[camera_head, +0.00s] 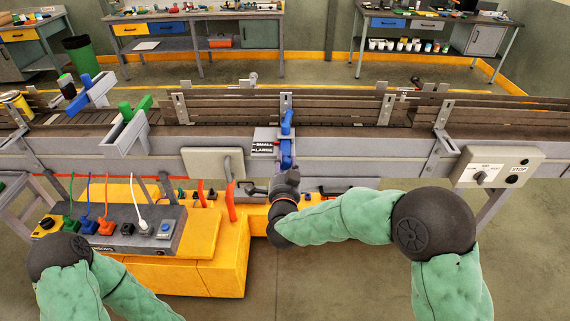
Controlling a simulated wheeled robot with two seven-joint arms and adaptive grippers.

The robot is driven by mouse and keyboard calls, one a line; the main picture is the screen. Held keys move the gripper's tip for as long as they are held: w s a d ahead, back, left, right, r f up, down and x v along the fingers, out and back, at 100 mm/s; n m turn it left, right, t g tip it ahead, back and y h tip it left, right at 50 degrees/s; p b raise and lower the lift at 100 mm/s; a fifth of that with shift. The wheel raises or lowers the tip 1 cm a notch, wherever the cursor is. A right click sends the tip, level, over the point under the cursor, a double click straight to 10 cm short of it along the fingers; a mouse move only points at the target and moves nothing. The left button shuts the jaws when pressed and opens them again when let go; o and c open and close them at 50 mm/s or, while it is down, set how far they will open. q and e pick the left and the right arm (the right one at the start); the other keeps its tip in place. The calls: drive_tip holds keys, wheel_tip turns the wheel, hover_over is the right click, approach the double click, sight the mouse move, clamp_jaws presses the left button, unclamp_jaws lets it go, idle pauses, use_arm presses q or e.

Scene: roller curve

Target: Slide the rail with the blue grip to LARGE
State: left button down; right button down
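The blue grip (287,124) stands at the front edge of the conveyor, in the middle of the head view. A grey plate (264,143) marked SMALL above and LARGE below is just left of it. Blue parts continue down the conveyor's front beside this plate. I cannot tell which mark the rail is set to. My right gripper (287,178) is right below the blue parts, at the conveyor's front.
The long conveyor (370,147) crosses the view with guide rails on top. A control box with a STOP label (497,166) is at the right. A yellow cabinet (205,262) with coloured plugs and red levers stands below, left of my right arm. Workbenches stand behind.

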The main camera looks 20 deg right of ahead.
drive_tip(key=shift+b+v, duration=0.35)
drive_tip(key=shift+v, duration=1.1)
drive_tip(key=shift+f, duration=0.15)
drive_tip(key=c, duration=1)
unclamp_jaws()
drive_tip(key=shift+a, duration=0.1)
drive_tip(key=shift+c, duration=0.2)
drive_tip(key=shift+o, duration=1)
drive_tip(key=shift+s, duration=0.1)
drive_tip(key=v, duration=1.2)
